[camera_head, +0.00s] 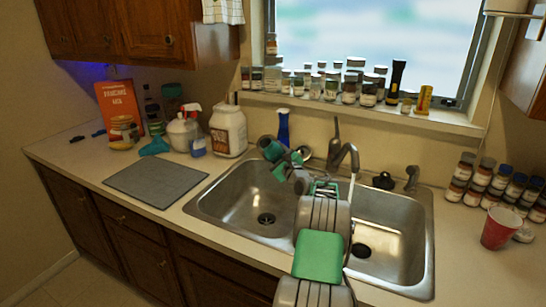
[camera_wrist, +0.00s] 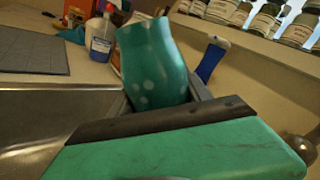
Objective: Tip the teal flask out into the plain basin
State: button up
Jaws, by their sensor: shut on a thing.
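The teal flask (camera_wrist: 155,62) has pale dots and stands between the fingers of my gripper (camera_wrist: 158,98) in the wrist view. Its lower end is hidden behind the gripper body. In the head view the flask (camera_head: 271,149) is small, leans to the left, and is held above the back of the sink's left basin (camera_head: 225,197). My gripper (camera_head: 285,163) is shut on it. The left basin looks empty, with a dark drain. The right basin (camera_head: 397,225) has a thin pale stream from the tap and is partly hidden by my arm. I cannot see any contents leaving the flask.
The tap (camera_head: 345,155) stands behind the sink, right of my gripper. A blue bottle (camera_head: 283,128) stands close behind the flask. A grey mat (camera_head: 155,184), a white jug (camera_head: 228,130) and other bottles are at left. A red cup (camera_head: 500,228) and several jars are at right.

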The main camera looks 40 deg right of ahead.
jog(key=shift+s+d+f+n+b, duration=0.1)
jog(key=shift+d+f+n+b, duration=0.2)
jog(key=shift+n+b, duration=0.55)
jog(key=shift+s+d+f+n+b, duration=0.15)
jog(key=shift+f+n+b, duration=0.2)
jog(key=shift+n+b, duration=0.5)
jog(key=shift+d+f+n+b, duration=0.2)
jog(key=shift+f+n+b, duration=0.6)
jog(key=shift+b, duration=1.05)
jog(key=shift+f+n+b, duration=0.65)
jog(key=shift+n+b, duration=0.55)
jog(key=shift+b, duration=0.65)
jog(key=shift+f+n+b, duration=0.5)
jog(key=shift+n+b, duration=0.1)
jog(key=shift+b, duration=0.45)
jog(key=f+n+b, duration=0.1)
jog(key=b, duration=0.1)
jog(key=n+b, duration=0.1)
jog(key=b, duration=0.1)
jog(key=shift+w+a+f+n, duration=0.1)
jog(key=shift+f+n, duration=0.2)
jog(key=shift+f, duration=0.05)
jog(key=shift+b, duration=0.3)
jog(key=shift+a+t+y, duration=0.1)
jog(key=shift+t+y, duration=0.2)
jog(key=shift+y, duration=0.1)
